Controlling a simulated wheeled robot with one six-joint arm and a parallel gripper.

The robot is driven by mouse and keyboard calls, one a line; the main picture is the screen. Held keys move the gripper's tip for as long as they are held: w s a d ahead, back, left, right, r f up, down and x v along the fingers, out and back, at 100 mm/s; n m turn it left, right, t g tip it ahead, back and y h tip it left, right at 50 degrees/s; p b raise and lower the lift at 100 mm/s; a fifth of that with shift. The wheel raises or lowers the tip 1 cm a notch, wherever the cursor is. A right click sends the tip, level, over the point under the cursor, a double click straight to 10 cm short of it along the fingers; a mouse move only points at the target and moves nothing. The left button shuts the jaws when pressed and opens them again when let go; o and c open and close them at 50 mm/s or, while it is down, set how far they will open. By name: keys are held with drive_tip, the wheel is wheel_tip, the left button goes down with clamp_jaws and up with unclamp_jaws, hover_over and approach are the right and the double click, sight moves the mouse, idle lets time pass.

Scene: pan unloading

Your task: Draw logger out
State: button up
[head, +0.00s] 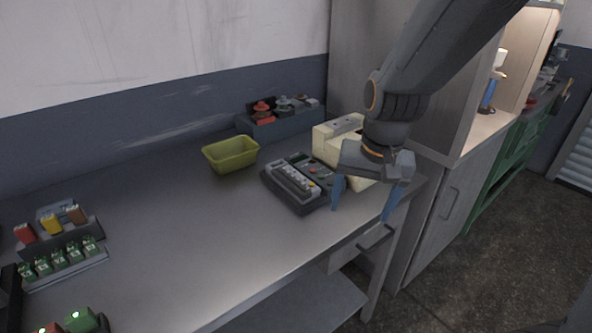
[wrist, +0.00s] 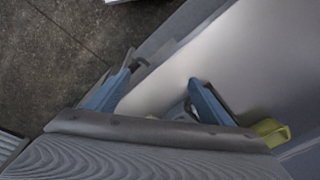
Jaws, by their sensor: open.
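My gripper (head: 364,200) is open and empty, its two blue fingers pointing down over the right front part of the grey bench (head: 190,235). In the wrist view my gripper (wrist: 163,78) shows its fingers apart, with bare bench top and floor beyond. No thing is clearly marked as the logger. A dark device with buttons and a pale row of keys (head: 297,184) lies just left of my gripper. A cream box (head: 336,140) stands behind my gripper and is partly hidden by it. I cannot tell whether either is the logger.
A yellow-green bin (head: 231,153) stands left of the device; a grey tray with red-topped parts (head: 277,117) is behind. Racks of small coloured items (head: 62,245) are at far left. A drawer handle (head: 376,238) juts from the bench front. The bench's middle is clear.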

drive_tip(key=w+a+r+m+b, duration=0.1)
drive_tip(key=w+a+m+b, duration=0.25)
drive_tip(key=w+a, duration=0.2)
drive_tip(key=m+y+b, duration=0.2)
drive_tip(key=m, duration=0.2)
approach(300, 188)
drive_tip(key=shift+t, duration=0.4)
drive_tip(key=shift+s+x, duration=0.15)
drive_tip(key=shift+x, duration=1.1)
drive_tip(key=shift+s+x, duration=0.15)
drive_tip(key=shift+x, duration=1.1)
drive_tip(key=shift+s+x, duration=0.2)
drive_tip(key=shift+x, duration=1.05)
drive_tip(key=shift+f, duration=0.1)
drive_tip(key=shift+c, duration=0.4)
drive_tip(key=shift+s, duration=0.1)
drive_tip(key=c, duration=1.5)
drive_tip(key=o, duration=0.7)
drive_tip(key=shift+c, duration=0.2)
drive_tip(key=c, duration=0.5)
drive_tip(key=shift+r+p, duration=0.25)
drive_tip(key=shift+p, duration=0.15)
drive_tip(key=shift+c, duration=0.2)
